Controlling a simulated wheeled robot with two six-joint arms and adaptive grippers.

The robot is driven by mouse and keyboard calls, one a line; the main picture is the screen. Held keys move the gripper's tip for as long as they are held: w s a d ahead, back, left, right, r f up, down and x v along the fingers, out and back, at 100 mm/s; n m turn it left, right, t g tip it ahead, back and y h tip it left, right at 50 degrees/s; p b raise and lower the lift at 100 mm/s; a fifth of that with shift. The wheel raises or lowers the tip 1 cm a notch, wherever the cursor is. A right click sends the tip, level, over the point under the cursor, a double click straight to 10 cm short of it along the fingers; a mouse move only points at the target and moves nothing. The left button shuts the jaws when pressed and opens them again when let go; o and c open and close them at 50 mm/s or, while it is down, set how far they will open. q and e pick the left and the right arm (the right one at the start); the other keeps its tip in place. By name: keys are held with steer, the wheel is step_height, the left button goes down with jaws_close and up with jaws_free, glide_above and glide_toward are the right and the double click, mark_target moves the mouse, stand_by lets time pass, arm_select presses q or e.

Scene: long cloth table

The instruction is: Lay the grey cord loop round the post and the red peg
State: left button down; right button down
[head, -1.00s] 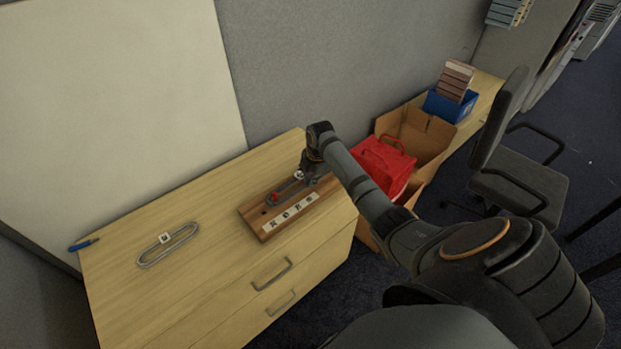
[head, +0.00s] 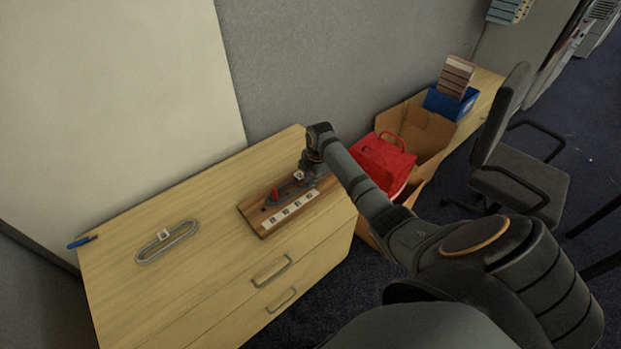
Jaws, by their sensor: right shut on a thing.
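A wooden board (head: 262,229) lies on the light wood cabinet top. The red peg (head: 275,194) stands on it, left of my right gripper. A grey cord loop (head: 289,188) with a white tag (head: 298,175) is at the board, stretching from near the red peg to the gripper. My right gripper (head: 308,178) is shut on this loop at its right end, low over the board. The gripper hides that end, and I cannot make out the post. Whether the loop encircles the peg is too small to tell. My left gripper is out of view.
A second grey loop (head: 168,243) with a white tag lies on the cabinet top (head: 200,280) to the left, near a blue pen (head: 82,242). A red bag (head: 382,160), a cardboard box (head: 428,133) and a blue bin (head: 452,103) stand to the right.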

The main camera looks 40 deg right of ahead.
steer(key=shift+f, duration=0.3)
steer(key=c, duration=1.3)
jaws_free()
steer(key=r, duration=0.4)
steer(key=s+r, duration=0.1)
steer(key=r, duration=0.3)
steer(key=s+r, duration=0.1)
steer(key=r, duration=0.3)
steer(key=shift+s, duration=0.15)
steer(key=shift+f, duration=0.1)
